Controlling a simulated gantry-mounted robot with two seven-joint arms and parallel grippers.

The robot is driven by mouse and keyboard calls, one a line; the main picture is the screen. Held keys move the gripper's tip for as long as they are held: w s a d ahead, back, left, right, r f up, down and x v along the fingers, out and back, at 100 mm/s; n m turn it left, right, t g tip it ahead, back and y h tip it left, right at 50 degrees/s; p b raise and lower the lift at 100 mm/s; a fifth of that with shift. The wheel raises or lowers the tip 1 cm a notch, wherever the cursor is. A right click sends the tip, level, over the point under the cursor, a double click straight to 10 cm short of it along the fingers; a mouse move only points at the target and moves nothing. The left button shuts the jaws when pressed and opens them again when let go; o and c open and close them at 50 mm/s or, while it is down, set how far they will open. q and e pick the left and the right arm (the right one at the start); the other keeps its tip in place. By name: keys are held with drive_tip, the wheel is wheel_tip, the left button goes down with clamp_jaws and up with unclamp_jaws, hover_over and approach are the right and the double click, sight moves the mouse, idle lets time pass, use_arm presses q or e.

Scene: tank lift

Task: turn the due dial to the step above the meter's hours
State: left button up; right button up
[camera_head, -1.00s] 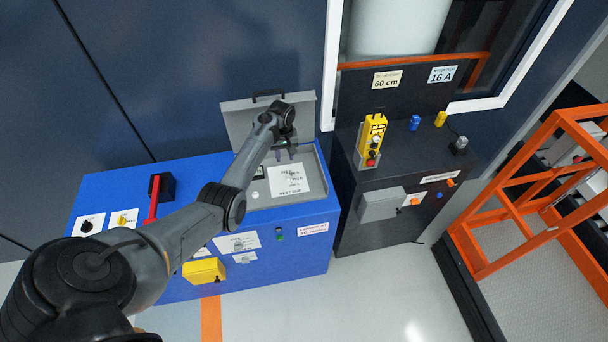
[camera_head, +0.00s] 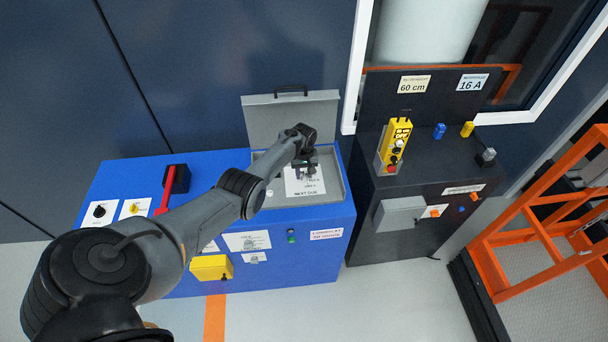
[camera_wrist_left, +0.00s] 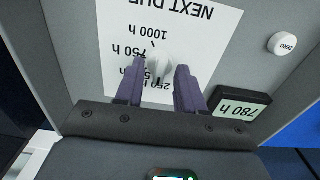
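The due dial (camera_wrist_left: 160,66) is a white knob on a white NEXT DUE plate (camera_wrist_left: 205,35), seen upside down in the left wrist view. Which step the dial points at is not clear. The hours meter (camera_wrist_left: 240,108) reads 780 h. My left gripper (camera_wrist_left: 159,90) is open, its two purple fingers on either side of the knob with gaps showing. In the head view my left gripper (camera_head: 305,174) is over the plate. My right gripper is not in view.
The plate lies in an open grey box with a raised lid (camera_head: 290,118) on the blue cabinet (camera_head: 325,218). A white ZERO button (camera_wrist_left: 282,43) is near the meter. A red lever (camera_head: 168,190) stands left; a black cabinet (camera_head: 360,215) stands right.

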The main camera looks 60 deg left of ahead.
use_arm(q)
clamp_jaws()
